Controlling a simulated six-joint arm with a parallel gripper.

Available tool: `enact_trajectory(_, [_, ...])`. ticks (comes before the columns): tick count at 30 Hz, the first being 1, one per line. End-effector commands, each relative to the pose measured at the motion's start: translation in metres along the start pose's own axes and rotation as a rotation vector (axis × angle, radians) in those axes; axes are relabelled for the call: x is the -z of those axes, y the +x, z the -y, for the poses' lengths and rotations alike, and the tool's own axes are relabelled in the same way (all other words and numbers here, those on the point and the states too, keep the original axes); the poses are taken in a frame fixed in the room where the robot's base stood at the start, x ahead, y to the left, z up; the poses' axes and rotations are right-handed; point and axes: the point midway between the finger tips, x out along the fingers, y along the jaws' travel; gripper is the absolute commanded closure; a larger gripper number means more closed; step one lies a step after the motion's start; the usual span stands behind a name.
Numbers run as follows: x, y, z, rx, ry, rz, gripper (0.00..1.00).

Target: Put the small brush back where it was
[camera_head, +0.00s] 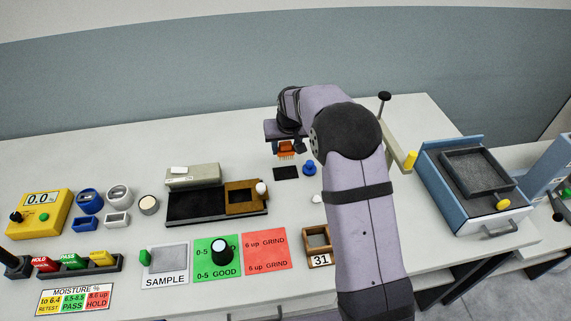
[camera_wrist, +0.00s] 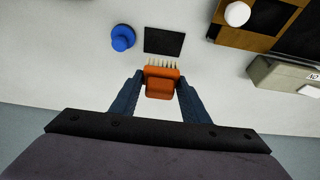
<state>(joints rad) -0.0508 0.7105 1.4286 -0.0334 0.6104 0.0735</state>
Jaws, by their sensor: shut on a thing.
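The small brush (camera_head: 286,148) has an orange body and pale bristles. My gripper (camera_wrist: 160,86) is shut on it, with one dark blue finger on each side of the orange body in the wrist view. The bristles point away from the gripper, toward a black rectangular patch (camera_wrist: 164,41) on the table. In the head view the brush is just behind that black patch (camera_head: 286,173). Nothing lies on the patch. I cannot tell exactly how high the brush is above the table. My arm hides part of the table to the right.
A blue knobbed piece (camera_head: 309,168) stands just right of the black patch. A dark tray with a wooden frame (camera_head: 241,197) and a white knob is to the left. A small wooden box (camera_head: 317,238) marked 31 is in front. The table behind the patch is clear.

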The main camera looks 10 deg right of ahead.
Motion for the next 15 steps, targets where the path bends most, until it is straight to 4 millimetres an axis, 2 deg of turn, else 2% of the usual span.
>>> enact_trajectory(6, [-0.01,0.025,0.0,0.0,-0.001,0.001,0.79])
enact_trajectory(15, [-0.014,0.035,0.0,0.0,-0.001,0.0,0.79])
